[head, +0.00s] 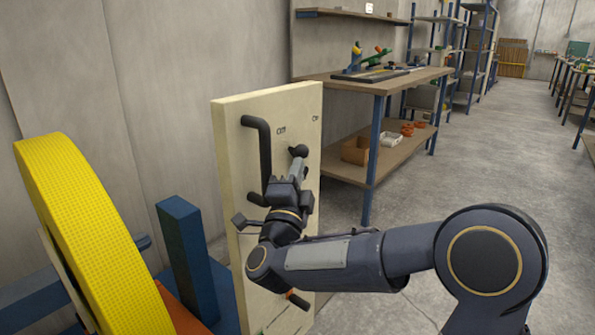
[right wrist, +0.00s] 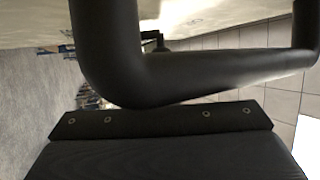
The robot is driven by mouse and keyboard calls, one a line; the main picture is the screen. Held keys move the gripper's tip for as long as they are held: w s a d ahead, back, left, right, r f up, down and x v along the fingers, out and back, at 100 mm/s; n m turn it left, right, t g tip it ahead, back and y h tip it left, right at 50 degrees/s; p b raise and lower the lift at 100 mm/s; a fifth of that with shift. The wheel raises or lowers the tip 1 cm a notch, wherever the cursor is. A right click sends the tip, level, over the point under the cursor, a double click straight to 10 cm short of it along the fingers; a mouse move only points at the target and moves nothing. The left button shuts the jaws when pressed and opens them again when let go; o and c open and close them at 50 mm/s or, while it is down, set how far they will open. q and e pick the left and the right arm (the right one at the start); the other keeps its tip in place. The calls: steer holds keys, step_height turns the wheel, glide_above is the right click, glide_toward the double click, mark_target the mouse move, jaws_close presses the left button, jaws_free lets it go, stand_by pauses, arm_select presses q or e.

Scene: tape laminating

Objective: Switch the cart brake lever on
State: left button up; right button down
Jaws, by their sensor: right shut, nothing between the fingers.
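A cream upright panel (head: 240,150) of the cart stands in the middle of the head view. A bent black handle bar (head: 265,155) is fixed to its face and fills much of the right wrist view (right wrist: 190,75). A black round knob (head: 298,150) shows right of the bar. Low on the panel is a small dark lever with an orange part (head: 297,299). I cannot tell for sure which is the brake lever. My right gripper (head: 298,168) is shut and empty, in front of the panel by the knob; contact is unclear. My left gripper is out of view.
A large yellow roll (head: 85,230) and a blue post (head: 185,260) stand left of the panel. A workbench (head: 400,80) with tools and lower-shelf boxes stands behind. Open concrete floor (head: 480,160) lies to the right.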

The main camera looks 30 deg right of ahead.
mark_target(305, 149)
steer(key=shift+w+d+r, duration=0.1)
steer(key=shift+w+d, duration=0.1)
steer(key=shift+r, duration=0.15)
steer(key=shift+d+r+m+g+p, duration=0.15)
steer(key=shift+r+m+g+p, duration=0.15)
steer(key=shift+r+g+p, duration=0.3)
steer(key=r+g+p, duration=0.1)
steer(key=p, duration=0.1)
steer(key=d+r+m+y+p, duration=0.1)
steer(key=p, duration=0.1)
steer(key=shift+w+d+m+g+y, duration=0.3)
steer(key=shift+w+g, duration=0.05)
steer(key=shift+g, duration=0.05)
steer(key=shift+w+d+g+p, duration=0.1)
steer(key=shift+d+g+p, duration=0.1)
steer(key=shift+g+p, duration=0.2)
steer(key=shift+w+d+r, duration=0.2)
steer(key=shift+w+d, duration=0.05)
steer(key=shift+d, duration=0.3)
steer(key=shift+w+d+r, duration=0.2)
steer(key=shift+d, duration=0.3)
